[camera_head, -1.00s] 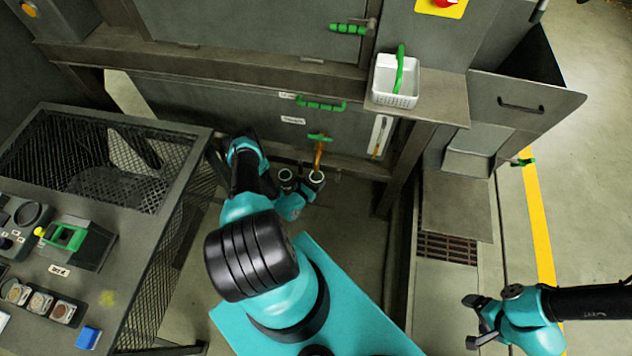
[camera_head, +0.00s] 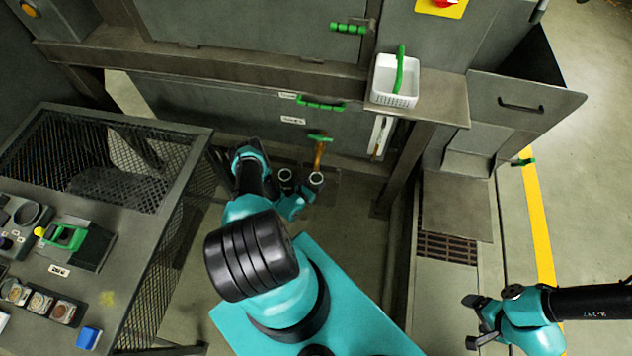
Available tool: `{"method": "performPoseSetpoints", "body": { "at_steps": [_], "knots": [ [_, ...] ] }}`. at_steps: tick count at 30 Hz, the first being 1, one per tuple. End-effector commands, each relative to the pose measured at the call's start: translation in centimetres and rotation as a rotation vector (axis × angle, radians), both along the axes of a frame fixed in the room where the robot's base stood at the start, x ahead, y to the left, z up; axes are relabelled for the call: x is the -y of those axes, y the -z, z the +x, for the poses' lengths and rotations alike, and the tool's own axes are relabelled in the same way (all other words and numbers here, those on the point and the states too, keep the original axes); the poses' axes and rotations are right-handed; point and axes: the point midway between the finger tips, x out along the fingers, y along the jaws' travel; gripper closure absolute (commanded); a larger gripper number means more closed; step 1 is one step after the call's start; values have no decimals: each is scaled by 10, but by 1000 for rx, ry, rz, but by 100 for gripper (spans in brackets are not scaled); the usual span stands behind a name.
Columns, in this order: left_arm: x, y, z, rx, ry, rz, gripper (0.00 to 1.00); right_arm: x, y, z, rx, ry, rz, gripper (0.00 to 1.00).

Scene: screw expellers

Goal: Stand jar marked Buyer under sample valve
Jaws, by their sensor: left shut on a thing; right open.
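The sample valve (camera_head: 319,150) is a brass pipe with a green handle, low on the front of the grey machine. No label on either can be read. My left gripper (camera_head: 298,199) is down at these jars and shut on one; my arm partly hides it, and I cannot tell which jar is held. My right gripper (camera_head: 474,320) is open and empty over the floor at the lower right.
A mesh-sided bench (camera_head: 150,200) with sample cups and a blue block (camera_head: 88,337) is at the left. A grey post stands right of the valve.

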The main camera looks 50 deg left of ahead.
Motion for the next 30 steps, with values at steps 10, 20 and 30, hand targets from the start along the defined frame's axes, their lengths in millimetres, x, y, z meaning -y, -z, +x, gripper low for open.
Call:
{"method": "performPoseSetpoints", "body": {
  "at_steps": [10, 20, 30],
  "knots": [
    [0, 3, 0, 0, 0, -1, 20, 0, 0, 0, 0, 0, 0, 16],
    [0, 1, 0, 0, 0, 0, 16, 0, 0, 0, 0, 0, 0, 16],
    [4, 0, -34, -2, -3, -1, 16, 0, 0, 0, 0, 0, 0, 16]
  ]
}}
